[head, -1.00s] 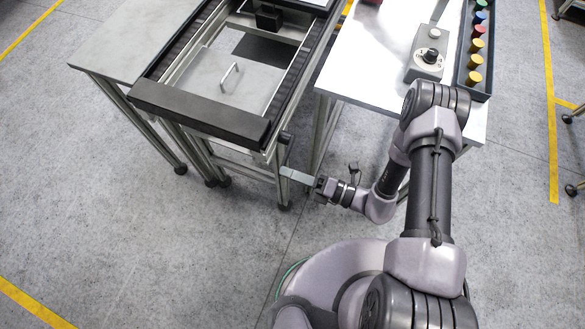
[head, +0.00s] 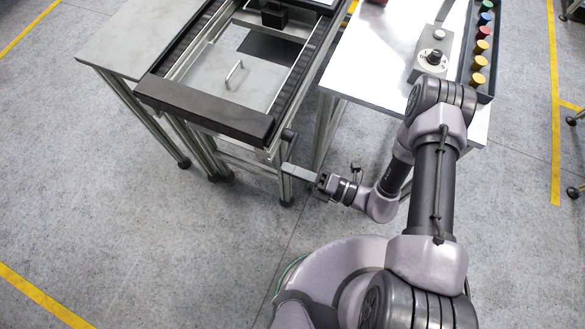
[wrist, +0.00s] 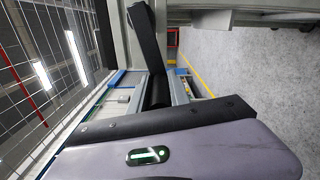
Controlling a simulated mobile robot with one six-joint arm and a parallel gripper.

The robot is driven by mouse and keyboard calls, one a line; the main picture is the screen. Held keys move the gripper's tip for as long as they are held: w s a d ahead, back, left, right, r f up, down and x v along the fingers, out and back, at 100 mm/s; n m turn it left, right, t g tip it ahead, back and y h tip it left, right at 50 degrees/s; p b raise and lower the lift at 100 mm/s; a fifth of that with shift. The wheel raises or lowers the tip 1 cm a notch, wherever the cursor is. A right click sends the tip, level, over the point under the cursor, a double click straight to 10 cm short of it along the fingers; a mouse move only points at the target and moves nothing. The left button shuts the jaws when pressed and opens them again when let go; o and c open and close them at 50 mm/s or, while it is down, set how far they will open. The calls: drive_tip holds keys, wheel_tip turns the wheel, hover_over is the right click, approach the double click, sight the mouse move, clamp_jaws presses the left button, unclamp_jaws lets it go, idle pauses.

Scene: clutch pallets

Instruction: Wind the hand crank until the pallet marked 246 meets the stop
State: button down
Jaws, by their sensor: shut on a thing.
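The conveyor frame (head: 300,75) with dark side rails runs away from me. A grey pallet (head: 222,85) with a wire handle lies near its front end; no number is legible. A black block (head: 273,15) on a crossbar stands behind it; I cannot tell whether this is the stop. The hand crank's dark hub (head: 288,135) is at the front right corner. My gripper (head: 302,171) is low beside that corner. In the wrist view, a black crank arm (wrist: 146,42) leads to a dark handle (wrist: 158,92) between the fingers, and my gripper is shut on it.
A white table (head: 375,60) on the right carries a control box with a dial (head: 432,58) and a tray of coloured knobs (head: 489,45). A grey side table (head: 125,45) stands left. Table legs are close to my gripper. Floor at front left is clear.

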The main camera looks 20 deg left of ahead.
drive_tip(key=c, duration=1.3)
unclamp_jaws()
drive_tip(key=shift+o, duration=0.2)
drive_tip(key=s+d+p, duration=0.1)
drive_tip(key=d+p, duration=0.1)
drive_tip(key=d, duration=1.5)
drive_tip(key=shift+s+d, duration=0.2)
